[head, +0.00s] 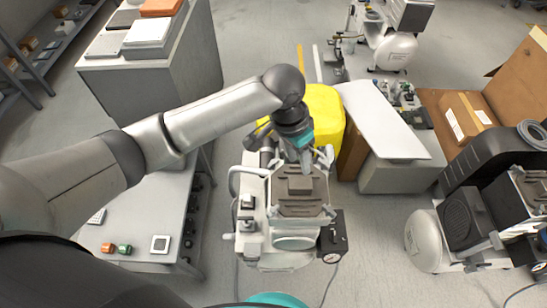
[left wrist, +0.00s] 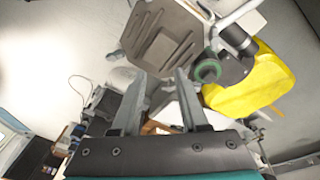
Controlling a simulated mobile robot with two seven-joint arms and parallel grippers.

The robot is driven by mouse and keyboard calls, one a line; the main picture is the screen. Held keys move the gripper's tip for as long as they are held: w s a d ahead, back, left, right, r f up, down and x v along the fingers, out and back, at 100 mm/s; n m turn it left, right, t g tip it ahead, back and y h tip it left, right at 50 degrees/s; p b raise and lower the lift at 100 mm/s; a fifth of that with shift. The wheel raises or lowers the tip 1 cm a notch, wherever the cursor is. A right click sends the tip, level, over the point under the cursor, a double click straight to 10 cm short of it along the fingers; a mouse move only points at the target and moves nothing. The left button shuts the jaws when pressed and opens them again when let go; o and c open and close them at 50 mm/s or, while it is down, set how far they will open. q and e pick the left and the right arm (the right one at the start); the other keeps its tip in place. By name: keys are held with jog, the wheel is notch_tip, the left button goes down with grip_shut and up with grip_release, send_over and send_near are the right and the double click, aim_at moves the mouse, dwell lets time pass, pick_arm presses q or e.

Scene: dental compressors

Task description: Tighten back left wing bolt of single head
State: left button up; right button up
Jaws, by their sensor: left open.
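The single-head compressor (head: 298,205) stands in the middle of the head view, with a grey ribbed top plate. The same plate (left wrist: 163,38) shows at the top of the left wrist view. My left gripper (head: 303,165) points down over the back edge of this plate. In the left wrist view its two fingers (left wrist: 160,82) are open and apart, with no object clearly held between them. A dark cylinder with a green ring (left wrist: 208,71) is right of the fingers. I cannot make out the back left wing bolt; the gripper and arm cover part of the compressor's back.
A yellow container (head: 323,108) stands close behind the compressor and shows right in the wrist view (left wrist: 252,82). A low table (head: 140,215) with small parts is at left, a grey cabinet (head: 150,85) behind it. Another compressor (head: 470,215) stands at right. Floor is clear between.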

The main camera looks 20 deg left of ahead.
pick_arm(q)
jog(key=n+y, duration=0.1)
jog(key=y, duration=0.1)
send_near(273, 162)
jog(key=shift+g, duration=0.4)
jog(key=f+b, duration=0.1)
jog(key=f, duration=0.2)
jog(key=f+b, duration=0.3)
jog(key=f, duration=0.2)
jog(key=shift+w+f, duration=0.35)
grip_shut()
